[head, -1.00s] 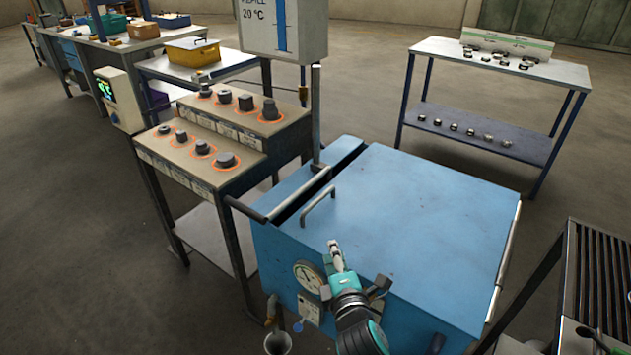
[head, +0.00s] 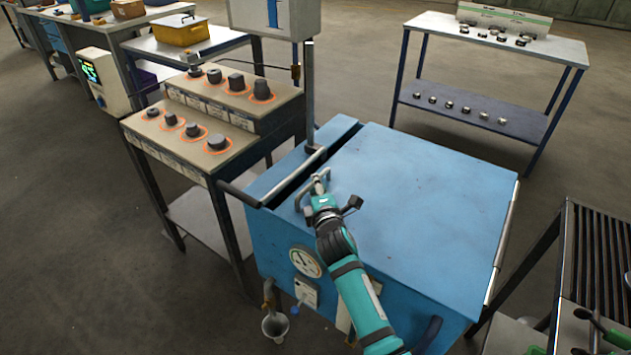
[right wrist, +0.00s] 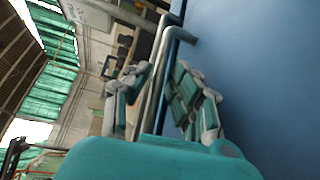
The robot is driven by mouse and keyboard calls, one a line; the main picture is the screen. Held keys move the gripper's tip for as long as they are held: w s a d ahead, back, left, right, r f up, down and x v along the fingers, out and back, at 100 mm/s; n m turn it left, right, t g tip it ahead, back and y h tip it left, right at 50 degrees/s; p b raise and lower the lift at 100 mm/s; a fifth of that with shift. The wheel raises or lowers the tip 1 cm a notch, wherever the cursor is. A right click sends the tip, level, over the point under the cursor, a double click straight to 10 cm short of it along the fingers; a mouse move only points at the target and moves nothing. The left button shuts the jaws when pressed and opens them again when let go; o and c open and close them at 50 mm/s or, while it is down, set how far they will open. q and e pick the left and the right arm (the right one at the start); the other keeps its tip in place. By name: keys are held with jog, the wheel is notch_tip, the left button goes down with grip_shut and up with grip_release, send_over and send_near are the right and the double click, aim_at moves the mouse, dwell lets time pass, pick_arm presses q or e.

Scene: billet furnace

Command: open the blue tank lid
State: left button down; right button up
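The blue tank (head: 268,246) stands in the middle of the head view. Its flat blue lid (head: 425,195) lies level, with a dark slot along its left side. A bar handle (head: 299,202) rises near the lid's left edge. My right gripper (head: 319,184) is at this handle, partly covering it. In the right wrist view the handle bar (right wrist: 154,82) runs between the two parted fingers of my right gripper (right wrist: 165,92). A gap shows beside the bar; the fingers look open. The blue lid surface (right wrist: 255,70) fills the right side there. My left gripper is out of view.
A control stand with knobs (head: 205,158) is close left of the tank. A slatted rack (head: 600,255) stands at the right. A two-level table with small parts (head: 490,55) is behind. Clear floor lies between that table and the tank.

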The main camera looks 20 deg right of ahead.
jog(key=shift+w+d+f, duration=0.1)
jog(key=shift+w, duration=0.95)
jog(key=shift+w+d, duration=0.1)
jog(key=shift+w, duration=0.15)
grip_shut()
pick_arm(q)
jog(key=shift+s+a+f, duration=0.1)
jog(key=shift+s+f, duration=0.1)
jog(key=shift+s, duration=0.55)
